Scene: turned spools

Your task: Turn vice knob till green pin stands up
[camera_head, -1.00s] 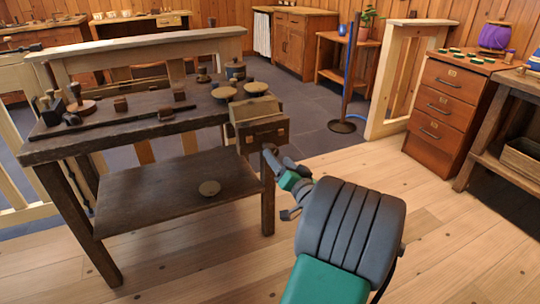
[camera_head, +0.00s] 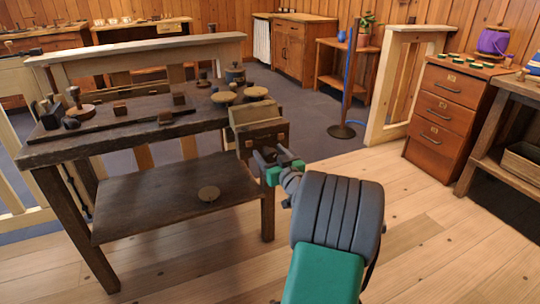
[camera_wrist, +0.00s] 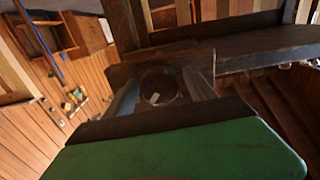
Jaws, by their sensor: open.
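The wooden vice (camera_head: 258,132) is fixed to the right end of the dark workbench. My gripper (camera_head: 270,154) is in front of the vice's front jaw and covers part of it. In the wrist view a round dark knob (camera_wrist: 160,84) shows between the two fingers of my gripper (camera_wrist: 161,92), one finger on each side. The fingers are open, and I cannot tell whether either touches the knob. A small pale mark (camera_wrist: 154,98) shows on the knob's face. I cannot make out a green pin in either view. The knob is hidden behind my gripper in the head view.
The dark workbench (camera_head: 100,150) carries wooden blocks, small tools and two round discs (camera_head: 223,97) near the vice. A blue pole stand (camera_head: 346,100) stands behind. The wooden floor to the right is clear.

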